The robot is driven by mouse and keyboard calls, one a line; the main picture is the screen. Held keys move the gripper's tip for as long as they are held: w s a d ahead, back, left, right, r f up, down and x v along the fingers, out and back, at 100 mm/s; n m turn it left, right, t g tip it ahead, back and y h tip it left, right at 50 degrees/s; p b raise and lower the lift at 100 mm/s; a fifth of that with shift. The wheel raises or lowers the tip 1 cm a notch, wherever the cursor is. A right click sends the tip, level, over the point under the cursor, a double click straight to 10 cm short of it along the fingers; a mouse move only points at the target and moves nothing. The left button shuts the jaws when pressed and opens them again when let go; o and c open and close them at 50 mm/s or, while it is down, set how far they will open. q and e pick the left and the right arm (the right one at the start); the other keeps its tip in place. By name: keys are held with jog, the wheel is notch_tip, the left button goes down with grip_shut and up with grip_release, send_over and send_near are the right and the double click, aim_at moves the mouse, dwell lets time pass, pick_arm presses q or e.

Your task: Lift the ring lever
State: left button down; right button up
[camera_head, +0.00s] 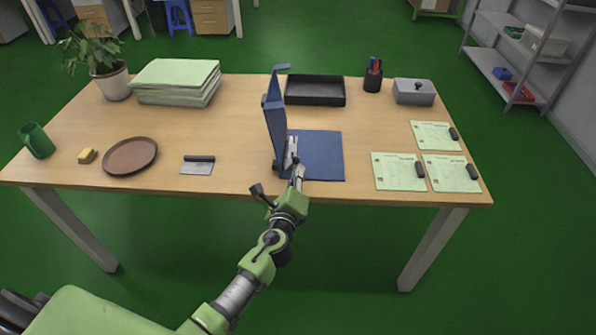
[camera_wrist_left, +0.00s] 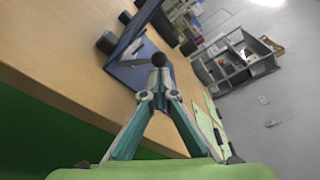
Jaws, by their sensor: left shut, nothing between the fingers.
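An open blue lever-arch binder (camera_head: 322,158) lies near the table's front edge, with one cover standing upright at its left. Its metal ring mechanism (camera_head: 291,146) shows beside the upright cover. The ring lever is too small to tell apart from the mechanism and the fingers. My left gripper (camera_head: 298,172) reaches over the table's front edge to the near end of the mechanism. In the left wrist view the fingers of this gripper (camera_wrist_left: 158,62) meet at the tips with nothing between them, in front of the binder (camera_wrist_left: 138,74). Contact with the lever cannot be told. My right gripper is out of view.
The wooden table (camera_head: 230,150) holds a black tray (camera_head: 315,91) behind the binder and papers (camera_head: 398,172) at its right. The tabletop just left of the binder is clear.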

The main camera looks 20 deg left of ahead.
pick_arm(q)
jog(key=shift+a, duration=0.1)
jog(key=shift+w+a+r+n+b, duration=0.1)
jog(key=shift+w+a+n+b, duration=0.1)
jog(key=shift+a+n+b, duration=0.1)
jog(key=shift+a+r+n+b, duration=0.1)
jog(key=shift+a+n+b, duration=0.05)
jog(key=shift+n+b, duration=0.2)
jog(key=shift+r+t, duration=0.15)
jog(key=shift+t, duration=0.15)
jog(key=shift+a+r, duration=0.1)
jog(key=shift+s, duration=0.1)
jog(key=s+d, duration=0.1)
jog(key=s, duration=1.1)
jog(key=shift+d+r, duration=0.2)
jog(key=shift+r, duration=0.2)
